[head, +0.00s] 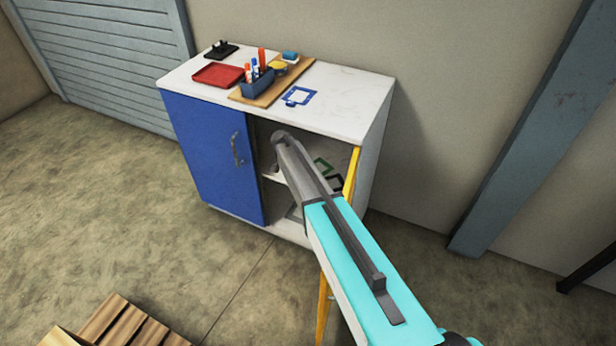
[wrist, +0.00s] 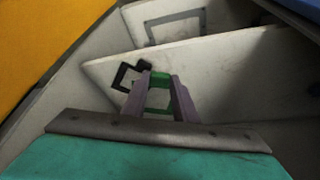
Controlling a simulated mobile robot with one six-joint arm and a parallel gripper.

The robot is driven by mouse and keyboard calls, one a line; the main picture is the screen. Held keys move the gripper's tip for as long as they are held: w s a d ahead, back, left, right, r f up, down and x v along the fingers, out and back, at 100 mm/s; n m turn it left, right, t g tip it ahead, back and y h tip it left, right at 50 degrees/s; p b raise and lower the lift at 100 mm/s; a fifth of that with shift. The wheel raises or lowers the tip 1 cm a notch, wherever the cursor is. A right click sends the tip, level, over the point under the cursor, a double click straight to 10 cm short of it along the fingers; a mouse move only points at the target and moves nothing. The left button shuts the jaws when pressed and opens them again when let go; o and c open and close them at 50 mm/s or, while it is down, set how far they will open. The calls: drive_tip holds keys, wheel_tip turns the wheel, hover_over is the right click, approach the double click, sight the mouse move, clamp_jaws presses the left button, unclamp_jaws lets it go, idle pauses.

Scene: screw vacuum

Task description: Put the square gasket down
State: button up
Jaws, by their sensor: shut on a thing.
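A green square gasket (wrist: 158,92) is between the fingers of my gripper (wrist: 159,103) in the wrist view. My gripper is shut on it, low over the cabinet's inner shelf (wrist: 225,75); whether the gasket touches the shelf I cannot tell. The green gasket also shows inside the cabinet in the head view (head: 323,167). A black square gasket (wrist: 127,77) lies on the shelf just left of the green one in the wrist view. A grey square gasket (wrist: 175,26) lies on the cabinet's bottom level. My arm hides the gripper in the head view.
The blue door (head: 212,155) is shut on the left. The yellow door (head: 352,174) stands open, close beside my arm. The cabinet top (head: 345,97) holds a red tray (head: 218,75), a wooden board (head: 271,94) with a pen holder, and a black object (head: 221,50). The shelf has bare room.

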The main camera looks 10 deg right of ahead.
drive_tip(key=w+d, duration=0.1)
drive_tip(key=w+d+p, duration=0.1)
drive_tip(key=w, duration=0.1)
drive_tip(key=shift+d, duration=0.1)
wheel_tip(320, 180, down, 2)
drive_tip(key=shift+s+f+p, duration=0.1)
drive_tip(key=shift+s+p, duration=0.05)
drive_tip(key=shift+p, duration=0.15)
drive_tip(key=shift+f, duration=0.5)
drive_tip(key=shift+f+p, duration=0.85)
drive_tip(key=shift+f, duration=0.7)
drive_tip(key=shift+c, duration=0.4)
drive_tip(key=shift+w, duration=0.2)
clamp_jaws()
drive_tip(key=shift+d+f, duration=0.2)
drive_tip(key=shift+f, duration=0.15)
